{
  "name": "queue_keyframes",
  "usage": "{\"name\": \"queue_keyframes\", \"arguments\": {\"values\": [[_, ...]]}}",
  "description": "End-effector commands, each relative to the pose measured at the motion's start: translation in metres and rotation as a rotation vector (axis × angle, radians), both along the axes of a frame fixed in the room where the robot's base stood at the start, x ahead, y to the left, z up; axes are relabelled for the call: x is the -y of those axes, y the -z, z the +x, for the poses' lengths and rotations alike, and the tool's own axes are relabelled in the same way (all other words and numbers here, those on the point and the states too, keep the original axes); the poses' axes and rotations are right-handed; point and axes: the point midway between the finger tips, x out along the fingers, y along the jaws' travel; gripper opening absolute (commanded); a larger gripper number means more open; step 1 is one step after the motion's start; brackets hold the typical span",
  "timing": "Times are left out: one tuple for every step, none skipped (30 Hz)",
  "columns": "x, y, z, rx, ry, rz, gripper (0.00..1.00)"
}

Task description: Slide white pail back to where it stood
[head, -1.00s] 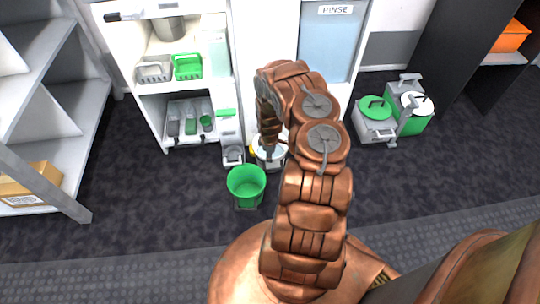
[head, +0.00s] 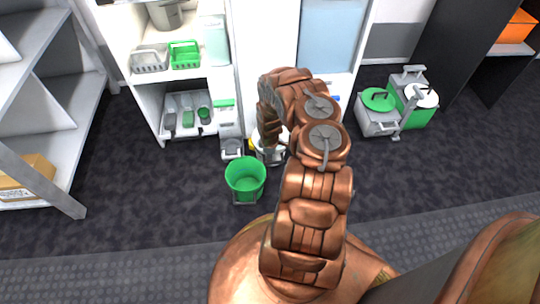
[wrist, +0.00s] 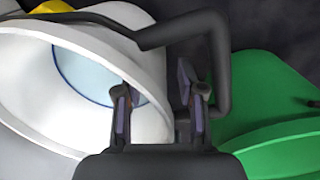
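The white pail (head: 275,154) stands on the floor below the white cabinet in the head view, partly hidden by my arm. In the wrist view its wide pale rim and wall (wrist: 75,85) fill the left side, with a blue ring inside. A dark handle bar crosses above my fingers. My gripper (wrist: 160,103) has its two fingers apart at the pail's right side. The left finger overlaps the rim and the right one is over the outside. I cannot tell whether either touches the pail. In the head view my gripper is mostly hidden by my wrist.
A green bucket (head: 245,176) stands close to the pail at front left; it also fills the right of the wrist view (wrist: 275,125). A small grey pail (head: 231,148) stands behind it. Wheeled grey and green bins (head: 378,122) are at right. Dark floor at left is clear.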

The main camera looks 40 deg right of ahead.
Motion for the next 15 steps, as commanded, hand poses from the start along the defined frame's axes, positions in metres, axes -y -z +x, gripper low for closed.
{"name": "queue_keyframes", "arguments": {"values": [[0.0002,0.0011,0.0000,0.000,0.000,0.000,0.39],[0.0002,0.0011,0.0000,0.000,0.000,0.000,0.39],[0.0003,0.0010,0.0001,0.000,0.000,0.000,0.39],[0.0004,0.0008,0.0001,0.000,0.000,0.000,0.39],[0.0004,0.0007,0.0001,0.000,0.000,0.000,0.39],[0.0004,0.0006,0.0002,0.001,0.000,-0.001,0.39],[0.0003,0.0006,0.0002,0.001,0.000,-0.001,0.39],[0.0003,0.0006,0.0002,0.001,0.000,-0.001,0.39],[0.0003,0.0006,0.0002,0.001,0.000,-0.001,0.37],[0.0004,0.0006,0.0003,0.001,0.000,-0.001,0.34],[0.0004,0.0005,0.0003,0.001,0.000,-0.001,0.31],[0.0004,0.0005,0.0003,0.001,0.000,-0.001,0.26],[0.0004,0.0005,0.0003,0.001,0.000,-0.001,0.23],[0.0004,0.0006,0.0003,0.001,0.000,-0.001,0.20],[0.0004,0.0006,0.0003,0.001,0.000,-0.001,0.16]]}}
